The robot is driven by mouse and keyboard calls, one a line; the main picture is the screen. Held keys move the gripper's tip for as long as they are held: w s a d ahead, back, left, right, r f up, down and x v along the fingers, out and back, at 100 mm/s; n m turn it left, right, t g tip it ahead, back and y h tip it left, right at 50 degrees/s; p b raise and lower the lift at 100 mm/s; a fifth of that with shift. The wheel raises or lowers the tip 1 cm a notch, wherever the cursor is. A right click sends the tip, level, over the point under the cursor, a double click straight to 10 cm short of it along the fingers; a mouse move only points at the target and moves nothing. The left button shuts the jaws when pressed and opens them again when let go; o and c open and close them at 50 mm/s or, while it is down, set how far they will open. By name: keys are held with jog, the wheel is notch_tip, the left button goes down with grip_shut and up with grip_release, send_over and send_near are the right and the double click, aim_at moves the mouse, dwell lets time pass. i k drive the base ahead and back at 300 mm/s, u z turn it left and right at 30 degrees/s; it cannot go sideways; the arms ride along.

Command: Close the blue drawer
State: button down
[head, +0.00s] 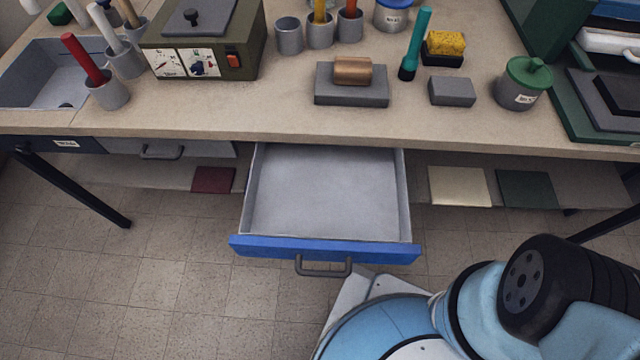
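The blue drawer (325,249) is pulled far out from under the workbench, in the middle of the head view. Its front panel is blue with a dark grey bar handle (323,267). Its grey inside (325,190) is empty. My light blue arm shows at the bottom right, to the right of and nearer than the drawer front. My gripper is not in view, so its state and its place relative to the drawer are hidden.
The workbench (270,115) holds a grey sink (55,75), an olive box (205,45), several cups, a wooden roller (352,70) on a grey block and a green-lidded jar (523,85). A lower shelf (390,180) runs beneath. Tiled floor (170,270) is free left of the drawer.

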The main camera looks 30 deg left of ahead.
aim_at(348, 204)
jog(key=k, duration=0.45)
jog(key=u, duration=0.4)
jog(key=i, duration=0.2)
jog(key=u, duration=1.25)
jog(key=k, duration=0.85)
jog(key=u, duration=0.25)
jog(key=i, duration=0.7)
jog(key=z, duration=0.1)
